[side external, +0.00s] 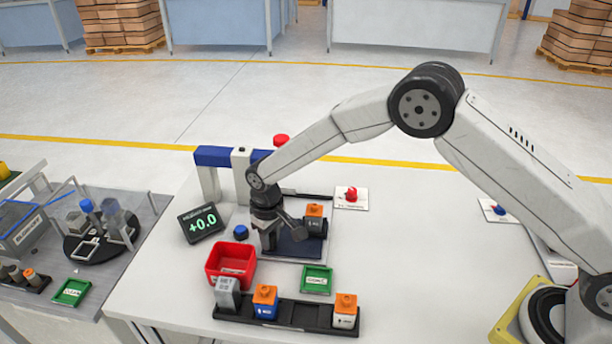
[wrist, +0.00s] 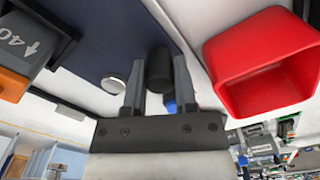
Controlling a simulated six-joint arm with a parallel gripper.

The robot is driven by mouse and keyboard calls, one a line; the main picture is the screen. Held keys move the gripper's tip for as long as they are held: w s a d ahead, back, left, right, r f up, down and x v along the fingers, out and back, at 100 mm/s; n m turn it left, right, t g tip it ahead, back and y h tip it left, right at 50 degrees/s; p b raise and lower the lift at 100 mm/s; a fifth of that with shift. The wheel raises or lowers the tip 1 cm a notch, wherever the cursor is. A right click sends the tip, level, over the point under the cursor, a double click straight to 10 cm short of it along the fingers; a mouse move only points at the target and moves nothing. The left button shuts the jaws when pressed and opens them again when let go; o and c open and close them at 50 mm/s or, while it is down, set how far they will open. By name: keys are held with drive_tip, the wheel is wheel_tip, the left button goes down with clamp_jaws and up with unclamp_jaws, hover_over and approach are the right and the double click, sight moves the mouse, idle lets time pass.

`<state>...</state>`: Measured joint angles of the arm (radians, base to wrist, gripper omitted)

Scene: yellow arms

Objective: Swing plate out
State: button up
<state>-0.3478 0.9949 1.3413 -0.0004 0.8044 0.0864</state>
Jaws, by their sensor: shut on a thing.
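The dark blue plate (side external: 300,247) lies flat on a pale base on the white table and also fills the upper left of the wrist view (wrist: 95,35). A black upright knob (wrist: 158,68) stands at its edge. My gripper (wrist: 157,76) is shut on this knob, with one grey finger on each side. In the side view my gripper (side external: 268,240) points down at the plate's left edge, and the knob is hidden behind it. A dark block with an orange top (side external: 314,212) sits in a holder on the plate. A silver disc (wrist: 113,85) shows on the plate.
A red bin (side external: 230,262) stands close to the left of my gripper, beside a blue button (side external: 240,232). A display (side external: 202,222) reads +0.0. A green tray (side external: 316,279) and a black rack (side external: 285,315) with several blocks are in front. A blue-topped frame (side external: 222,156) stands behind.

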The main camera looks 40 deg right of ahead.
drive_tip(key=shift+o, duration=0.2)
drive_tip(key=shift+w+a, duration=0.1)
drive_tip(key=shift+a, duration=0.25)
drive_tip(key=o, duration=0.6)
drive_tip(key=shift+d+r, duration=0.1)
drive_tip(key=shift+r, duration=3.65)
drive_tip(key=shift+d, duration=0.15)
